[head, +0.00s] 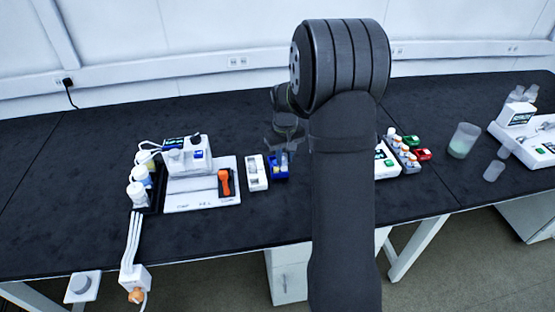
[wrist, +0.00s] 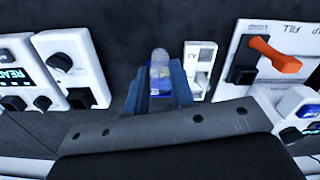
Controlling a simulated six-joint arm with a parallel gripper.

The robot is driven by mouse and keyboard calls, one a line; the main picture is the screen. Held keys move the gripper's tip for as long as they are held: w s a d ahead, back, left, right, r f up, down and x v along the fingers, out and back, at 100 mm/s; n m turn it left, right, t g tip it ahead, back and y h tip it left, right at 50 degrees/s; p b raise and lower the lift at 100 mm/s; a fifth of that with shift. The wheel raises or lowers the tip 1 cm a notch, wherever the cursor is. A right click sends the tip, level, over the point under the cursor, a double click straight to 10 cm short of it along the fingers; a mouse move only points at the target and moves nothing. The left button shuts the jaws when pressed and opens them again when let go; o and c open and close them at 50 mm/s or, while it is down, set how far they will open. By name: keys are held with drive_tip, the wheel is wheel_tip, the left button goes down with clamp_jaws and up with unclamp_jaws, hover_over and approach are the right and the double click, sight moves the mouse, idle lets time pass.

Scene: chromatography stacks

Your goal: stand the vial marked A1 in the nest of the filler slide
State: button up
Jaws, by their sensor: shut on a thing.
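A small clear vial (wrist: 159,68) is between the two fingers of my gripper (wrist: 161,84), which is shut on it. Any mark on the vial is too small to read. In the head view, my gripper (head: 286,146) is over a small blue block (head: 278,170), and I cannot tell whether the vial is clear of it. The white filler plate (head: 203,199) with an orange handle (head: 225,181) is to the left. It also shows at the right of the wrist view, with the word FILL (wrist: 293,31). I cannot make out the nest.
A narrow white block (head: 257,173) stands between the plate and the blue block. Right of my arm are green and red holders (head: 423,154) and a beaker (head: 463,140). The black bench behind is clear.

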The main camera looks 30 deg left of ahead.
drive_tip(key=shift+s+a+f+n, duration=0.7)
drive_tip(key=shift+s+a+f, duration=0.45)
drive_tip(key=shift+a, duration=2.2)
drive_tip(key=shift+s+a+f+n, duration=0.8)
drive_tip(key=shift+s+a, duration=0.55)
drive_tip(key=shift+a, duration=1.95)
drive_tip(key=shift+s+a+f+n, duration=0.6)
drive_tip(key=shift+s+a+f, duration=0.55)
drive_tip(key=shift+a, duration=2.2)
drive_tip(key=shift+s+f, duration=0.1)
drive_tip(key=shift+f, duration=1.2)
drive_tip(key=o, duration=1)
